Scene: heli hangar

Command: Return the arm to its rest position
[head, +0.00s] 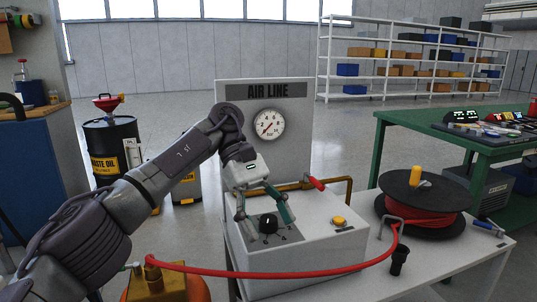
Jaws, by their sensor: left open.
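My left arm comes in from the lower left and bends down over the white air line box. My left gripper (264,216) is open, its fingers on either side of a black knob (268,223) on the sloped panel of the white box (305,255). I cannot tell whether the fingers touch the knob. A gauge (269,125) on the upright AIR LINE panel (230,93) stands behind. My right gripper does not show.
A yellow button (339,221) and red-handled valve (316,184) sit near the gripper. A red hose (260,274) crosses the front toward a hose reel (425,222). A waste oil drum (112,145) stands left, a green workbench (425,125) right.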

